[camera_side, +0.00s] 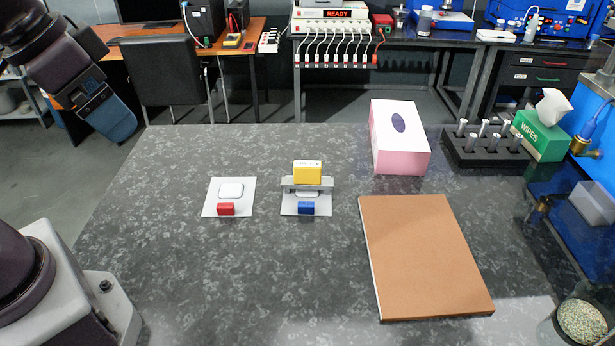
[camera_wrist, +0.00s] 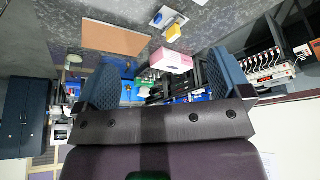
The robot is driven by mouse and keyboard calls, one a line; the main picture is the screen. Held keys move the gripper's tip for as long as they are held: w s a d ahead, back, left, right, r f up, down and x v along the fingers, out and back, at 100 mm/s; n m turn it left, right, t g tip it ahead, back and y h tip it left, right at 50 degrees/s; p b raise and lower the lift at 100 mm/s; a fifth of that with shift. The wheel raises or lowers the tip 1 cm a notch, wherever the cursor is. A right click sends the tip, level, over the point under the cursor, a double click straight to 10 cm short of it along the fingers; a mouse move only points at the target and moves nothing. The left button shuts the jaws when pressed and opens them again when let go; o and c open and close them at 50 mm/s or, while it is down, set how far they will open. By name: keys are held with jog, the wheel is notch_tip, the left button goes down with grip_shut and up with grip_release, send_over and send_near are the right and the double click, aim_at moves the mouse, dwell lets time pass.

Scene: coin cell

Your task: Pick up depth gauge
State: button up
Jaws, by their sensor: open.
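The depth gauge (camera_side: 307,172) appears to be the yellow block with a grey crossbar below it. The crossbar partly hides a pale pad on the plate. My gripper (camera_side: 118,125) is at the upper left of the side view, far from the gauge. In the wrist view, the two blue fingers of my gripper (camera_wrist: 168,80) are wide apart with nothing held between them.
A brown board (camera_side: 425,255) lies at right. A pink-and-white box (camera_side: 400,150) and a black rack (camera_side: 488,158) stand behind. The table's left and front middle are clear.

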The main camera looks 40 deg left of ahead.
jog(key=w+d+f+m+g+y, duration=0.1)
jog(key=w+f+m+g+y, duration=0.4)
jog(key=w+f+m, duration=0.55)
jog(key=m+t+y, duration=0.5)
jog(key=m+t, duration=0.3)
jog(key=m, duration=0.5)
send_near(310, 173)
jog(key=s+a, duration=0.1)
jog(key=s+f, duration=0.1)
jog(key=s, duration=0.1)
jog(key=s+a+f, duration=0.1)
jog(key=s, duration=0.1)
jog(key=shift+a+f, duration=0.25)
jog(key=shift+a, duration=0.05)
jog(key=w+a+m+t, duration=0.1)
jog(key=w, duration=0.2)
jog(key=w+a+m, duration=0.1)
jog(key=w, duration=0.2)
jog(key=w+f+m+t, duration=0.1)
jog(key=w, duration=0.1)
jog(key=shift+w+a+f+m+t+h, duration=0.1)
jog(key=shift+w+a+m+t+h, duration=0.2)
jog(key=shift+w+a, duration=0.1)
jog(key=shift+a+x, duration=0.3)
jog(key=shift+x, duration=2.45)
jog(key=shift+s, duration=0.2)
jog(key=shift+c, duration=0.3)
